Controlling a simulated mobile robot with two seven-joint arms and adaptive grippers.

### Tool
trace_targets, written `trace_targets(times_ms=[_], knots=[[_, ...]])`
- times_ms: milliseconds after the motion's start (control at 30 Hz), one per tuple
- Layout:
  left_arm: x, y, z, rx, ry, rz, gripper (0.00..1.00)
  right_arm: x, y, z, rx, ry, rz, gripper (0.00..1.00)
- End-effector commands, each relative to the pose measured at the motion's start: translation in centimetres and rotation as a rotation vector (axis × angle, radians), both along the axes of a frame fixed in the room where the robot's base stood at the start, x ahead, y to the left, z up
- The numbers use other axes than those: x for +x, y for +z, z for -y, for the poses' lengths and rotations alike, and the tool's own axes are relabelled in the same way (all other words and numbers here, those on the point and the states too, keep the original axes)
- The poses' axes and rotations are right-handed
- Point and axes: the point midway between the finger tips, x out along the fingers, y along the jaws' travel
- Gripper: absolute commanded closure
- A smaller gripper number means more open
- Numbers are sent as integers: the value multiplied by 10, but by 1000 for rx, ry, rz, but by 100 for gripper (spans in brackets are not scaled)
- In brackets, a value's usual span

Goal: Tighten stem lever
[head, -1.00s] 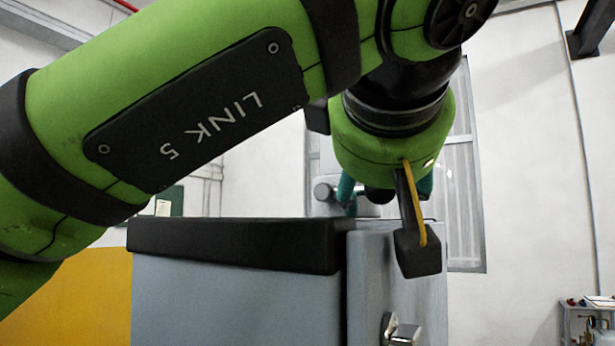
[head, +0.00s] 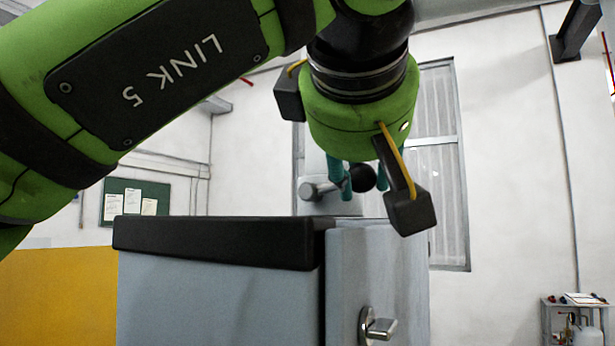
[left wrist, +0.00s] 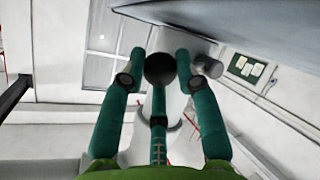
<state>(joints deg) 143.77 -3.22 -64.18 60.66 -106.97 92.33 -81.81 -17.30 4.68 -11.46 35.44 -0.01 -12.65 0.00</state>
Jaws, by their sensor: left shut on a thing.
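My left gripper (head: 358,184) points down behind the grey cabinet's top edge, its teal fingers partly hidden by its green body. The stem lever's black ball knob (head: 363,178) shows among the fingers. In the left wrist view the knob (left wrist: 160,69) sits between the teal fingers of my left gripper (left wrist: 160,78), which is shut on it. A grey metal cylinder (head: 315,189) lies just left of the fingers, on a pale upright body (head: 320,207). The lever's arm is mostly hidden. My right gripper is in neither view.
A grey cabinet (head: 220,300) with a black top edge (head: 215,242) stands in front, with a metal handle (head: 376,327) on its side. A small table (head: 575,300) with items stands far right. A noticeboard (head: 133,202) hangs on the back wall.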

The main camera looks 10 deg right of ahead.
Motion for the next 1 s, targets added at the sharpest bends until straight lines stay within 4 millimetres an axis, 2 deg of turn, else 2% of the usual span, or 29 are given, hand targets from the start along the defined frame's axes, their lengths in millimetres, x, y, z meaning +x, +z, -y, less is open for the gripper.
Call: trace_targets(times_ms=[500, 1000], knots=[[7, 21, -9, -295, 3, -196, 100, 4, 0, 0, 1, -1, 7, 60], [9, 25, -12, -364, 1, -245, 100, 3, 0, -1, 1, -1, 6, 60]])
